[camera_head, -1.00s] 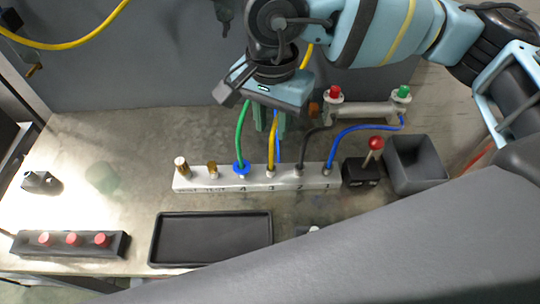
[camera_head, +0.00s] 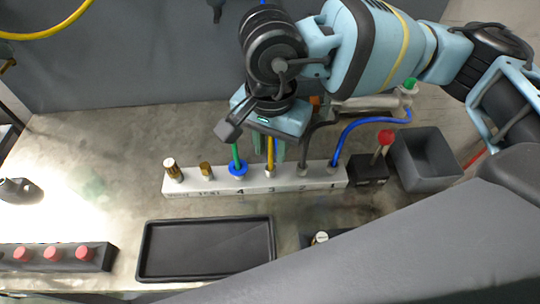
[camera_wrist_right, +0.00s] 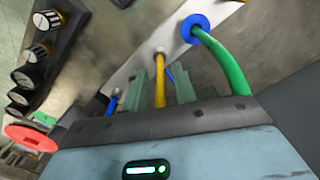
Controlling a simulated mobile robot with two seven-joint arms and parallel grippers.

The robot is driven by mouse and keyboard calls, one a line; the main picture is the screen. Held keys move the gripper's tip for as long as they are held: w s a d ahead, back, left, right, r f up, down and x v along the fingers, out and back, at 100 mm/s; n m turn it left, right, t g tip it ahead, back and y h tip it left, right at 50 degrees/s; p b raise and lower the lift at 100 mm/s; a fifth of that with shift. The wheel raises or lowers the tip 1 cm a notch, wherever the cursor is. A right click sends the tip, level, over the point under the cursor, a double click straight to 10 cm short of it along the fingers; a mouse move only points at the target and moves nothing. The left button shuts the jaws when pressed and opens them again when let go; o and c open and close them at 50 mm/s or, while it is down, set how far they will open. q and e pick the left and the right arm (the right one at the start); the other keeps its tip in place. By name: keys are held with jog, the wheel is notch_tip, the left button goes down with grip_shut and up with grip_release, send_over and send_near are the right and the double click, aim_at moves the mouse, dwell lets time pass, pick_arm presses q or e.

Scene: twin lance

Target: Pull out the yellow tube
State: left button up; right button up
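The yellow tube (camera_head: 270,157) stands in the socket marked 3 of a pale block (camera_head: 218,183). My right gripper (camera_head: 269,157) is above that socket, pointing down. In the right wrist view its two green fingers (camera_wrist_right: 161,88) are on either side of the yellow tube (camera_wrist_right: 160,82), with a visible gap on both sides, so it is open around the tube and not clamped. The tube's upper part is hidden behind the gripper body. My left gripper is not in view.
A green tube (camera_head: 236,154) with a blue collar (camera_head: 238,169) is close on the left. A black tube (camera_head: 304,150) and a blue tube (camera_head: 352,126) are on the right. A black tray (camera_head: 205,274) lies in front; a grey bin (camera_head: 425,180) and red-knobbed lever (camera_head: 386,137) stand right.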

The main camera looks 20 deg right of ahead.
jog(key=shift+c, duration=0.5)
jog(key=c, duration=0.5)
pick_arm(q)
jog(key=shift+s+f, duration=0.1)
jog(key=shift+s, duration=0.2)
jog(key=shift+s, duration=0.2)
pick_arm(e)
jog(key=shift+r, duration=0.1)
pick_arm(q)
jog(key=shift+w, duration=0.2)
pick_arm(e)
jog(key=shift+r, duration=0.3)
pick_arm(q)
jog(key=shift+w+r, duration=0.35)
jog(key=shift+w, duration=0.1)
pick_arm(e)
jog(key=shift+r, duration=0.25)
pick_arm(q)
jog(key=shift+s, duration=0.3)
pick_arm(e)
jog(key=shift+r, duration=0.1)
